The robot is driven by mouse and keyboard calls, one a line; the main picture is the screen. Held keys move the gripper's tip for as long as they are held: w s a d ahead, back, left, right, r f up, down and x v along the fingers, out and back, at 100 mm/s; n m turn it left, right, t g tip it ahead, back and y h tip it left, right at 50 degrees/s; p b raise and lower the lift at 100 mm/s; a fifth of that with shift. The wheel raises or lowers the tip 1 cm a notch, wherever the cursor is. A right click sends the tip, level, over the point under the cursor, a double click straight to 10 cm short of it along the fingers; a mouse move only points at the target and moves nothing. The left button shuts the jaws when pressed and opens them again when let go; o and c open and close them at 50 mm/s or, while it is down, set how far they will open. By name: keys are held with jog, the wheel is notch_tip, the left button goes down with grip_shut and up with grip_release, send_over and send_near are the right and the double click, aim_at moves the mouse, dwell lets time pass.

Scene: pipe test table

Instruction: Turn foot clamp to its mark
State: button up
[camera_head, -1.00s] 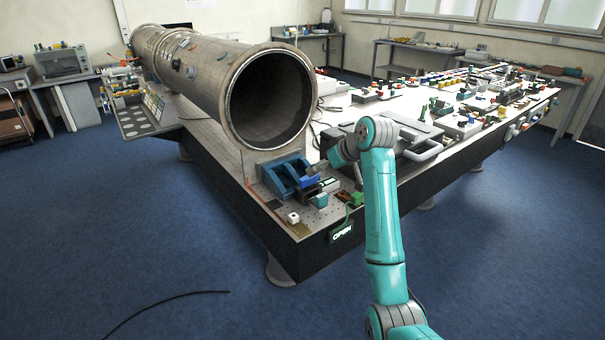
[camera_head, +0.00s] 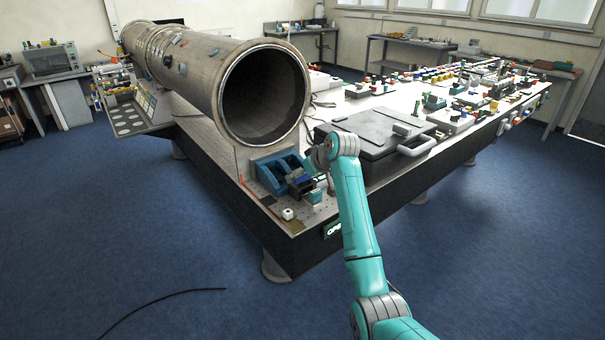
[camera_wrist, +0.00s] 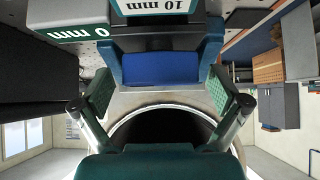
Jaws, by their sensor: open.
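A blue bracket (camera_head: 275,172), which looks like the foot clamp, sits on the table corner below the open pipe end (camera_head: 265,95). In the wrist view a bright blue block (camera_wrist: 160,69) lies between dark blue side walls, close ahead of my gripper (camera_wrist: 163,90). A white label reading "10 mm" (camera_wrist: 160,8) and a green and white "0 mm" block (camera_wrist: 75,28) are beside it. My gripper is open, its green-padded fingers on either side of the blue block, with gaps visible. In the head view my arm partly hides this spot.
Small parts crowd the table's right side.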

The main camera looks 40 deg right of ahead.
jog(key=shift+c, duration=0.3)
jog(key=c, duration=1.1)
jog(key=m+h, duration=0.3)
jog(key=shift+a+m, duration=0.1)
jog(key=shift+m, duration=0.3)
jog(key=m+g+h, duration=0.1)
jog(key=m, duration=0.1)
jog(key=m+g+h, duration=0.1)
jog(key=m+h, duration=0.1)
jog(key=m, duration=0.1)
jog(key=shift+g+h, duration=0.3)
jog(key=m+g+h, duration=0.1)
jog(key=m, duration=0.1)
jog(key=m+g+h, duration=0.1)
jog(key=m, duration=0.2)
jog(key=shift+r+g, duration=0.1)
jog(key=shift+g, duration=0.3)
jog(key=shift+m+g+h, duration=0.4)
jog(key=shift+m+g, duration=1.2)
jog(key=shift+m, duration=0.5)
